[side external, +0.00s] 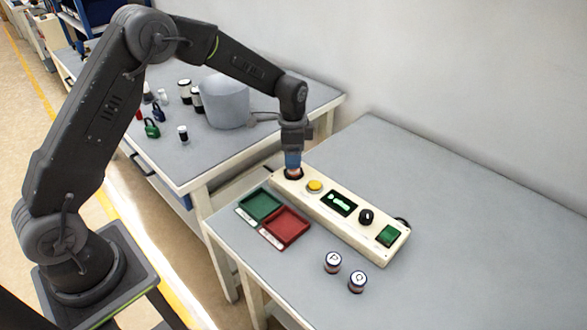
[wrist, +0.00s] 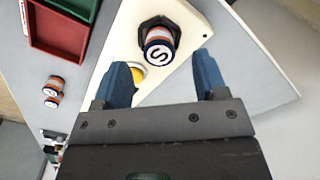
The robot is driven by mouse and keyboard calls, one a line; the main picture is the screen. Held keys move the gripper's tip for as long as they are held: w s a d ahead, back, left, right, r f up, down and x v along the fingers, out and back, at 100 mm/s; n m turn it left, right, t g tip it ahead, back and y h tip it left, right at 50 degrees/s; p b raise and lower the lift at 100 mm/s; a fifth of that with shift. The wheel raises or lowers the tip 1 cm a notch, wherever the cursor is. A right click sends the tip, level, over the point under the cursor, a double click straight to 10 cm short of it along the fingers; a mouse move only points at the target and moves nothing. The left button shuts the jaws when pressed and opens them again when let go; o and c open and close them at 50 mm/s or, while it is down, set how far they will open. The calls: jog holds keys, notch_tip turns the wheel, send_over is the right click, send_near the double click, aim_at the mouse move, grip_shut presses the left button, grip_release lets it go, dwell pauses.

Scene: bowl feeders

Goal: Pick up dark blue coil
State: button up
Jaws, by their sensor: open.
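A coil with copper winding, dark blue rims and a white top marked S (wrist: 158,50) stands in a black hexagonal socket (wrist: 146,27) on the cream control panel (side external: 335,205). My gripper (side external: 293,163) is over that socket at the panel's far left end. In the wrist view its blue fingers (wrist: 162,68) are spread apart, with the coil just beyond and between the tips, apart from both. Two similar dark-rimmed coils stand on the grey table in front of the panel, one marked P (side external: 333,262) and one with a round letter (side external: 357,282).
The panel carries a yellow button (side external: 315,186), a green-lit display (side external: 339,202), a black knob (side external: 366,216) and a green switch (side external: 390,236). A green tray (side external: 260,205) and a red tray (side external: 285,226) lie in front. A grey bowl (side external: 226,100) stands on the other table.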

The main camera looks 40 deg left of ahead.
notch_tip(320, 180, down, 4)
jog(key=shift+d+f, duration=0.1)
jog(key=shift+f, duration=0.1)
jog(key=shift+c, duration=0.2)
jog(key=c, duration=1)
jog(key=shift+c, duration=0.2)
jog(key=shift+r, duration=0.15)
